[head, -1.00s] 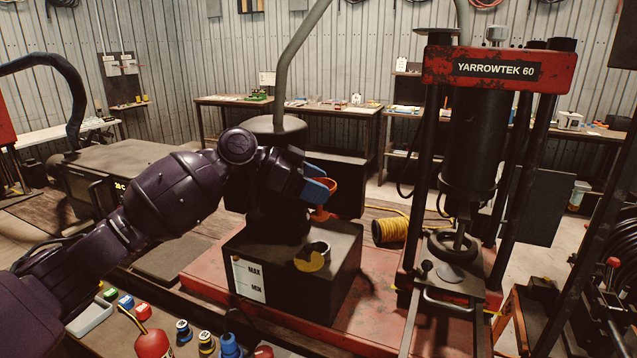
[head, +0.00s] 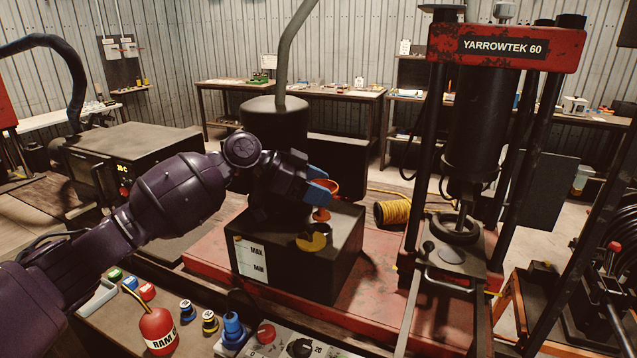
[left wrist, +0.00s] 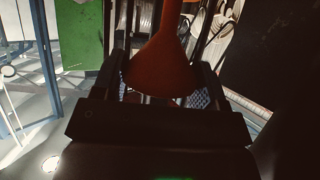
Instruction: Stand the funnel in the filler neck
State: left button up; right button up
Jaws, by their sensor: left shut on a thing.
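The orange funnel (head: 332,187) is in my left gripper (head: 319,184), which has blue fingertips and is shut on it. The funnel's lower part (head: 321,214) shows below the fingers, spout pointing down. The filler neck (head: 314,237), a short dark and yellow ring, stands on top of the dark tank (head: 300,262) with MAX and MIN marks. The funnel is above the neck and slightly right of it in the picture; a small gap shows between them. In the left wrist view the funnel's cone (left wrist: 163,66) sits between the fingers, its spout running out of the top edge. My right gripper is out of view.
A dark cylinder (head: 275,125) with a grey pipe rises behind the tank.

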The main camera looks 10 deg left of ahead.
aim_at(319, 215)
pick_arm(q)
jog(key=shift+f+b, duration=0.55)
jog(key=shift+f, duration=0.55)
jog(key=shift+s+f+b, duration=0.1)
jog(key=shift+f+b, duration=0.25)
jog(key=shift+f, duration=0.25)
jog(key=shift+s+f+b, duration=0.1)
jog(key=shift+f+b, duration=0.25)
jog(key=shift+f, duration=0.4)
jog(key=c, duration=0.3)
jog(key=shift+f, duration=0.35)
jog(key=shift+c, duration=0.7)
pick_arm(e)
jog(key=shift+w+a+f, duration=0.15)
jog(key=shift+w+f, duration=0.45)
pick_arm(q)
jog(key=shift+f, duration=0.1)
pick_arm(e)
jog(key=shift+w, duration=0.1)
pick_arm(q)
jog(key=o, duration=1.1)
jog(key=shift+c, duration=0.2)
jog(key=o, duration=0.4)
jog(key=shift+w+f, duration=0.1)
jog(key=shift+w, duration=0.2)
jog(key=shift+c, duration=0.2)
jog(key=shift+d, duration=0.1)
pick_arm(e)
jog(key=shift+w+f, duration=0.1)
